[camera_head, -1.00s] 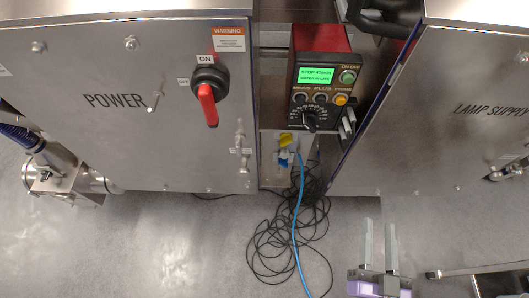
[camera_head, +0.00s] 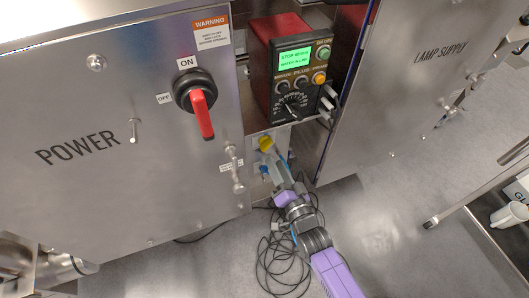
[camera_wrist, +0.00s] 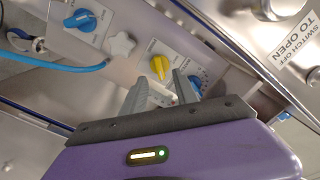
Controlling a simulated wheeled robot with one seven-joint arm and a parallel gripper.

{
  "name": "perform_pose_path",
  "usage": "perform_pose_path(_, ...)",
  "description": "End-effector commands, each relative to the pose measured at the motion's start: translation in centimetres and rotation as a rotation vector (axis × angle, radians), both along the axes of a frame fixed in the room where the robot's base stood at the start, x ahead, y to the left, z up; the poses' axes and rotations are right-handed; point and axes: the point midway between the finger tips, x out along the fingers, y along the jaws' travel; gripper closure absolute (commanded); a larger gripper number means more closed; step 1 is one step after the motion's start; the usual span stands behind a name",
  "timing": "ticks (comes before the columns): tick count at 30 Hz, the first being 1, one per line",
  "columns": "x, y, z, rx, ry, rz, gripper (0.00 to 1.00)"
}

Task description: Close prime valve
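In the wrist view a small valve panel carries a yellow knob (camera_wrist: 160,66), a blue knob (camera_wrist: 82,20) at the left, a white star-shaped knob (camera_wrist: 121,44), and another blue knob (camera_wrist: 195,85) partly behind the right finger. The labels are too small to read, so I cannot tell which one is the prime valve. My gripper (camera_wrist: 160,80) is open and empty, its fingertips either side of the yellow knob in the picture; I cannot tell whether they touch it. In the head view the yellow knob (camera_head: 265,143) shows just past my gripper (camera_head: 272,160), which hides much of the panel.
The POWER cabinet (camera_head: 100,110) with a red switch (camera_head: 201,113) at ON stands left. A control box (camera_head: 296,75) with a green screen sits above the panel. The LAMP SUPPLY cabinet (camera_head: 420,90) stands right. Black cables (camera_head: 275,265) lie on the floor below.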

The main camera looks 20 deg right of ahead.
Motion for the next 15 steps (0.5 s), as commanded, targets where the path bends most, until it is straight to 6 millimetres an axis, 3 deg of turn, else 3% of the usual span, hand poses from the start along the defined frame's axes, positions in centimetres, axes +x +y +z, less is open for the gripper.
perform_pose_path(7,4.0,-0.1,0.0,-0.002,-0.003,-0.001,0.65)
perform_pose_path(15,6.1,0.0,0.0,-0.003,0.0,-0.001,0.65)
